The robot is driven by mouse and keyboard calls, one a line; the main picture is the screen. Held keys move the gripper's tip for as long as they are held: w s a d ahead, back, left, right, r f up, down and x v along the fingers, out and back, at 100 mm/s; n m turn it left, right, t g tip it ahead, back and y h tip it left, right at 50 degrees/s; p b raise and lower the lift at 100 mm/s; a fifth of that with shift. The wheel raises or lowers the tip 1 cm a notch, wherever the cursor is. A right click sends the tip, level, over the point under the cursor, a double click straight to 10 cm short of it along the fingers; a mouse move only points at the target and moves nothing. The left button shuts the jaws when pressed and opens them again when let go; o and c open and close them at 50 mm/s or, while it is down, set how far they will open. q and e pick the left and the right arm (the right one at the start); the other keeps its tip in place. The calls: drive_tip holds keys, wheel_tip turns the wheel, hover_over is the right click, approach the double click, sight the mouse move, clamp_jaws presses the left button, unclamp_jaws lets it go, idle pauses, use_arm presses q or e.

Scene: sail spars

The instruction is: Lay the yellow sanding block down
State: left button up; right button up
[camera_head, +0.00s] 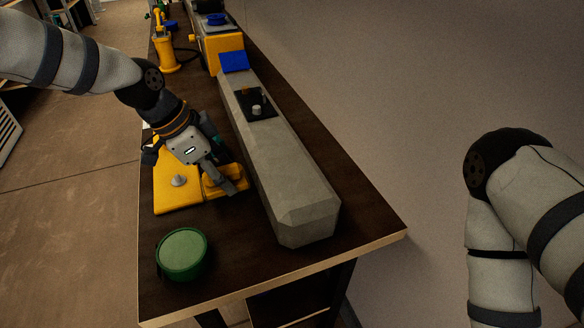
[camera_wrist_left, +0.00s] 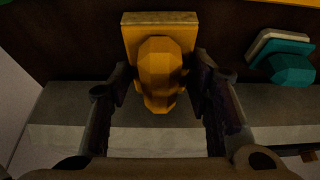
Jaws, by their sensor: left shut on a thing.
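The yellow sanding block (camera_head: 213,190) is under my left gripper (camera_head: 236,184) in the head view, low between a yellow board and the grey spar (camera_head: 283,168). In the left wrist view, the block's rounded yellow handle (camera_wrist_left: 160,75) sits between the two dark fingers of my left gripper (camera_wrist_left: 160,88), which is shut on it. The arm hides part of the block in the head view. I cannot tell whether its underside touches the table. My right gripper is out of view.
The dark workbench (camera_head: 340,212) carries a flat yellow board (camera_head: 170,200) with a grey knob and a green round container (camera_head: 184,254) near the front. A teal block (camera_wrist_left: 290,68) lies nearby. A blue block (camera_head: 234,62) and yellow tools stand farther back.

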use_arm(q)
drive_tip(key=shift+f, duration=1.4)
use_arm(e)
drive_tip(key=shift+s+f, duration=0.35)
use_arm(q)
drive_tip(key=o, duration=1.2)
drive_tip(key=v, duration=1.2)
drive_tip(key=shift+a+f, duration=0.1)
